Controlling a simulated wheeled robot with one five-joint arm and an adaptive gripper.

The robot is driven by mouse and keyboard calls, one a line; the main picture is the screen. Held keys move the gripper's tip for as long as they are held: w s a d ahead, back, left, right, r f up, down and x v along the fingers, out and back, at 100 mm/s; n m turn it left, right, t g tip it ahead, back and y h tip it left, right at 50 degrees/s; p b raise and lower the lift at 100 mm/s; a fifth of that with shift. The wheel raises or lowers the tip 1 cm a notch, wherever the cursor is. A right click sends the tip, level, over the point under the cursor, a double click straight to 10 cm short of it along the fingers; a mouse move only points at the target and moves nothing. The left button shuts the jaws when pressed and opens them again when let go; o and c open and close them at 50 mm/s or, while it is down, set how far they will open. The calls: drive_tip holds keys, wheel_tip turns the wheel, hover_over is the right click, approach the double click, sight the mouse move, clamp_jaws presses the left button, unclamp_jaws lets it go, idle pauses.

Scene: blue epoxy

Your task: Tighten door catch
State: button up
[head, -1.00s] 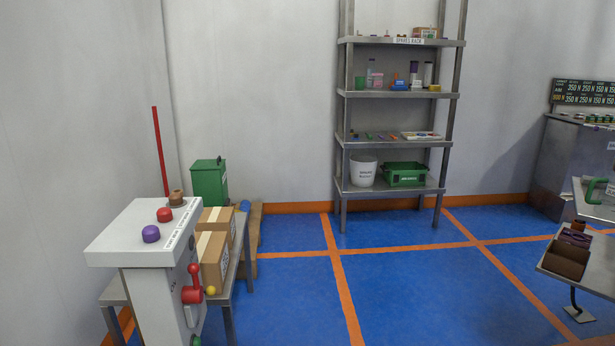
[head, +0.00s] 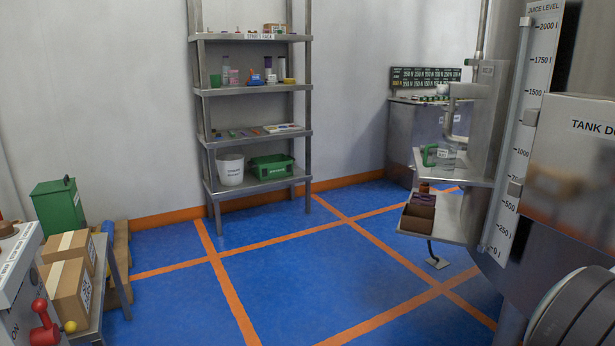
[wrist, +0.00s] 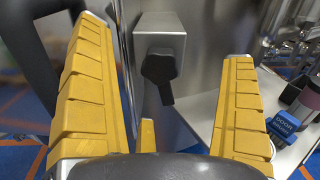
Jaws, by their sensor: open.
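In the head view a panel partly lettered "TANK DO" (head: 575,170) is at the right edge, cut off by the frame. My gripper is not in the head view.
A steel shelf with a blue block (wrist: 283,125) is right of the gripper. The head view shows a spares rack (head: 255,90), a green bin (head: 58,212), cartons (head: 68,290) and a side shelf on the tank (head: 450,220). The blue floor (head: 290,260) between is clear.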

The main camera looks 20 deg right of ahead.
drive_tip(key=shift+n, duration=0.6)
drive_tip(key=shift+d, duration=0.15)
drive_tip(key=shift+d+p, duration=0.4)
drive_tip(key=shift+d, duration=0.45)
clamp_jaws()
drive_tip(key=shift+r+m+b, duration=0.1)
drive_tip(key=shift+m+b, duration=0.4)
drive_tip(key=shift+m, duration=1)
unclamp_jaws()
